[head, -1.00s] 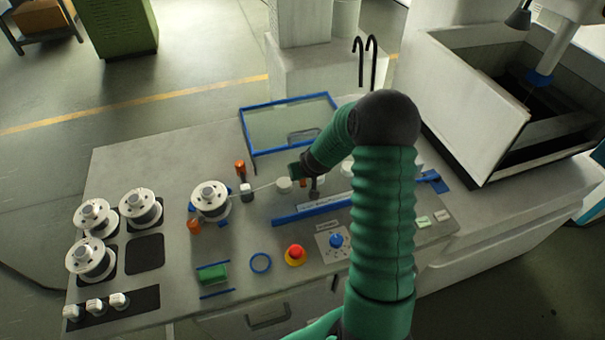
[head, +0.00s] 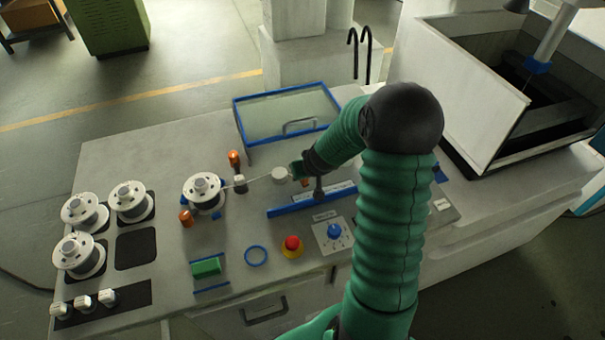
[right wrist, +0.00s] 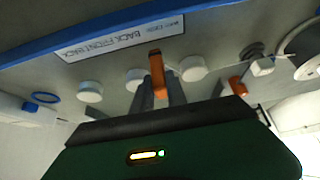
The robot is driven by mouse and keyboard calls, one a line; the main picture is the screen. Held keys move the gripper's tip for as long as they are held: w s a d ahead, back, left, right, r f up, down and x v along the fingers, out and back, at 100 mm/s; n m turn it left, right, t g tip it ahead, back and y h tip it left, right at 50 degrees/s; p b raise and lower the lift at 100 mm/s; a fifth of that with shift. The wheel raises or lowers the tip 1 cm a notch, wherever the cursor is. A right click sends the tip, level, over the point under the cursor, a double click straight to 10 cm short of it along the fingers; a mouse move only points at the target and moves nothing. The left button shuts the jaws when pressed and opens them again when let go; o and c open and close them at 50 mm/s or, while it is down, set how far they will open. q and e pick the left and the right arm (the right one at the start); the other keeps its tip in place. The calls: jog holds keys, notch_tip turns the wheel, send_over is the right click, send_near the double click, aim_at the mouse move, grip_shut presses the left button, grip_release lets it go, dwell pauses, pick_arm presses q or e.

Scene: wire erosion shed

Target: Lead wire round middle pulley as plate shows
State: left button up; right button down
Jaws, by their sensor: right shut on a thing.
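My right gripper (right wrist: 159,88) is shut on an orange piece (right wrist: 157,66), which stands up between its fingers. The row of white pulleys shows in the right wrist view: the near-spool pulley (right wrist: 193,68), the middle pulley (right wrist: 137,80), partly behind a finger, and the far pulley (right wrist: 90,92). The orange piece appears between the middle and near-spool pulleys. The plate (right wrist: 120,37) reads "BACK FRONT BACK". In the head view, pale wire runs from the spool (head: 203,188) past a white guide (head: 239,183) toward the first pulley (head: 279,174). The wire near the gripper is unclear. My left gripper is not in view.
A blue-framed glass cover (head: 288,112) lies behind the pulleys; a blue rail (head: 290,210) runs in front. A red button (head: 292,243) and blue knob (head: 334,231) are nearer the front. Several other spools stand left.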

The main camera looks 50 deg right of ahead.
jog(key=s+d+b, duration=0.1)
jog(key=d, duration=0.2)
jog(key=s+d+b, duration=0.2)
jog(key=d, duration=0.1)
jog(key=s+d+b, duration=0.2)
jog(key=shift+s+d+f, duration=0.15)
jog(key=shift+s+d, duration=0.05)
jog(key=shift+d, duration=0.2)
jog(key=shift+s+d, duration=0.2)
jog(key=shift+d, duration=0.1)
jog(key=shift+w+d+r, duration=0.1)
jog(key=shift+w+r, duration=0.15)
jog(key=shift+w, duration=0.1)
jog(key=w+d+p, duration=0.1)
jog(key=w, duration=0.1)
jog(key=w+d+p, duration=0.1)
jog(key=w, duration=0.1)
jog(key=shift+d, duration=0.2)
jog(key=shift+w+d+f+p, duration=0.1)
jog(key=shift+w+d+p, duration=0.4)
jog(key=shift+w, duration=0.2)
